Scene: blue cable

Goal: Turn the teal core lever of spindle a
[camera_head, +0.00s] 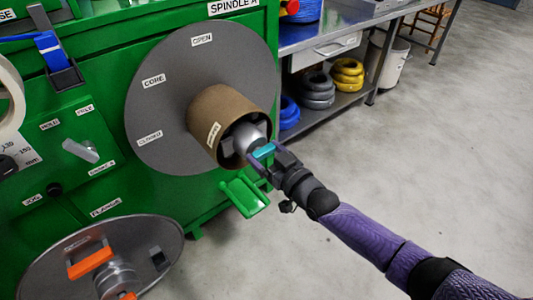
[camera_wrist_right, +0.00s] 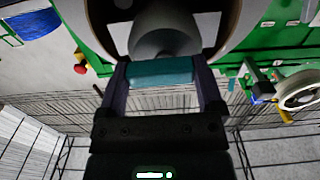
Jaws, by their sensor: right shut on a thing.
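Spindle A is a large grey disc (camera_head: 165,95) on a green machine, with a brown cardboard core (camera_head: 208,112) around its hub. The disc carries labels reading OPEN, CORE and CLOSED. The teal core lever (camera_head: 264,151) sticks out at the front of the grey hub (camera_head: 245,135). My right gripper (camera_head: 259,160) is shut on the lever. In the right wrist view the lever (camera_wrist_right: 161,72) lies crosswise between the two fingers of the gripper (camera_wrist_right: 163,84), in front of the grey hub cone. My left gripper is not in view.
A green bracket (camera_head: 245,195) juts out just below my right gripper. A second disc with an orange lever (camera_head: 90,263) is at the lower left. A bench (camera_head: 345,22) with cable coils (camera_head: 318,88) on its shelf stands behind. The floor at right is clear.

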